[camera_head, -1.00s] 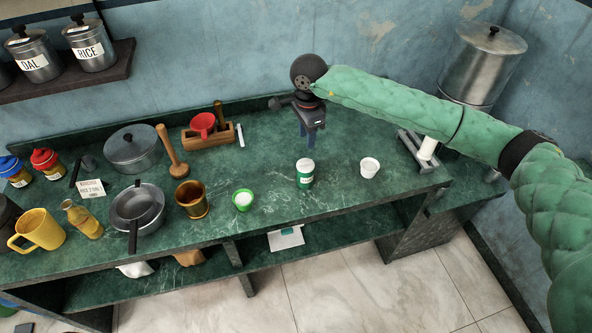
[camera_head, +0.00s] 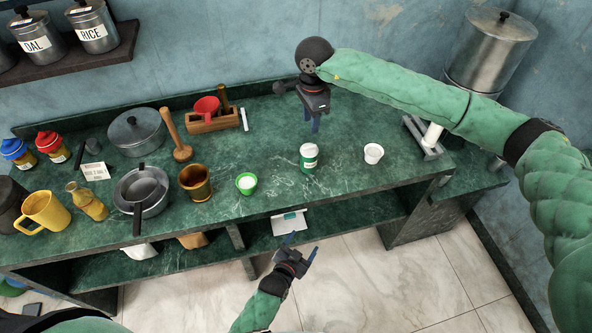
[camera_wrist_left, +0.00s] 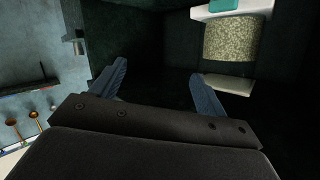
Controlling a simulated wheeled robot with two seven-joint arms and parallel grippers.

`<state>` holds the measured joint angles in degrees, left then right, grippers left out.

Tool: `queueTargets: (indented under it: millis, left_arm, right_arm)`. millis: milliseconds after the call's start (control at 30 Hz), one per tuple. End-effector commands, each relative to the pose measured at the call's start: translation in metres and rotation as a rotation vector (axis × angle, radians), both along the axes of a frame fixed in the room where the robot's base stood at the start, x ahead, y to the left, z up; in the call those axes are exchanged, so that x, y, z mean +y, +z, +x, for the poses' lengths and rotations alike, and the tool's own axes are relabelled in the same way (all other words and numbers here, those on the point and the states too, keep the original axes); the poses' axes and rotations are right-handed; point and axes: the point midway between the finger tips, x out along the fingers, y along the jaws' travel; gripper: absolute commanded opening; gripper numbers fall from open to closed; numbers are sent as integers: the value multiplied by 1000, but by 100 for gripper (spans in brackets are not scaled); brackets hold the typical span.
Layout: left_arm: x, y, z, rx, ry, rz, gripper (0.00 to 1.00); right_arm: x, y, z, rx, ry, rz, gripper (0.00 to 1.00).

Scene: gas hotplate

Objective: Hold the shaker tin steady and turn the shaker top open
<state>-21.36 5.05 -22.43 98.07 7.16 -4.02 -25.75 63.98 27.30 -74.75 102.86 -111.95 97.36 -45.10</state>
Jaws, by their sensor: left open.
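The shaker tin (camera_head: 309,163) is a small green container with a white shaker top (camera_head: 308,149). It stands upright near the front edge of the green counter in the head view. My right gripper (camera_head: 315,123) hangs above the counter behind the shaker, pointing down and apart from it; its fingers look close together, and the gap is too small to judge. My left gripper (camera_head: 303,246) is in front of the counter and below its top, open and empty. Its two spread blue fingers (camera_wrist_left: 155,85) show in the left wrist view with nothing between them. The shaker cannot be made out there.
A white cup (camera_head: 373,153) stands right of the shaker, and a green bowl of white stuff (camera_head: 246,183) stands left of it. A brass mortar (camera_head: 196,181) is further left. The counter around the shaker is bare. A lower shelf (camera_head: 350,214) runs under the counter.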

Motion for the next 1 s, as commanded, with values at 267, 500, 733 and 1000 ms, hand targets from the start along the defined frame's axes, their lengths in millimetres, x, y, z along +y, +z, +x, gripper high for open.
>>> queueTargets:
  millis: [267,500,733,1000]
  left_arm:
    - [-32,130,11,-263,-25,-55,75]
    - [-27,220,30,-437,-5,-69,75]
    - [-20,277,37,-545,13,-74,75]
    - [-15,296,51,-521,0,-90,75]
  right_arm:
    - [0,0,0,0,0,0,36]
    - [0,0,0,0,0,0,36]
    - [0,0,0,0,0,0,36]
    - [0,0,0,0,0,0,36]
